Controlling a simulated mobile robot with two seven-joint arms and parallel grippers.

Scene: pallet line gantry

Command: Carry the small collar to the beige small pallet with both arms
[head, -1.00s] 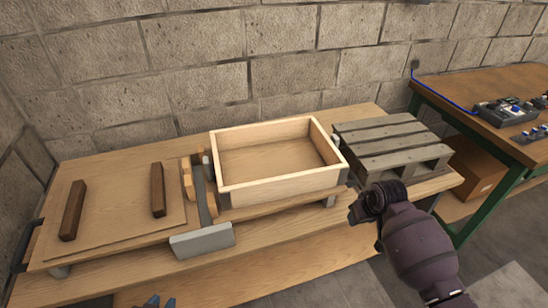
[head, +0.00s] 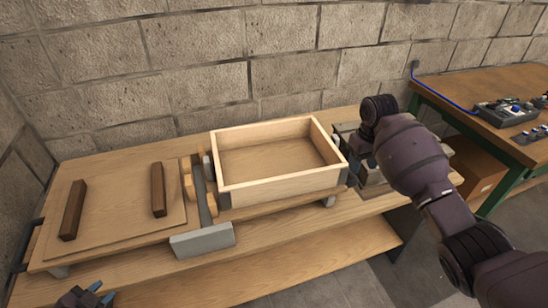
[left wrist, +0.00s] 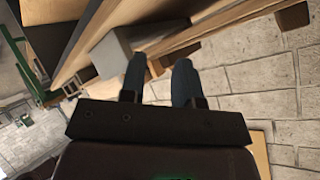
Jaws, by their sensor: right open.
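The small collar (head: 283,190), a pale wooden rectangular frame, lies level on the bench in the middle of the head view. The slatted grey-beige pallet (head: 346,128) stands to its right, now largely hidden behind my right arm. My right gripper (head: 359,150) is at the collar's right end, over the pallet's left part; it is open, but its fingers are mostly hidden by the wrist. My left gripper (head: 101,293) is low at the left, in front of the bench and away from the collar. In the left wrist view its blue fingers (left wrist: 160,80) are apart and empty.
A flat board (head: 118,205) with two dark bars lies on the left. A grey block (head: 202,240) and wooden blocks stand beside the collar's left end. A block wall runs behind. A green-legged table (head: 490,110) with small parts stands at right, a cardboard box (head: 475,170) beneath.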

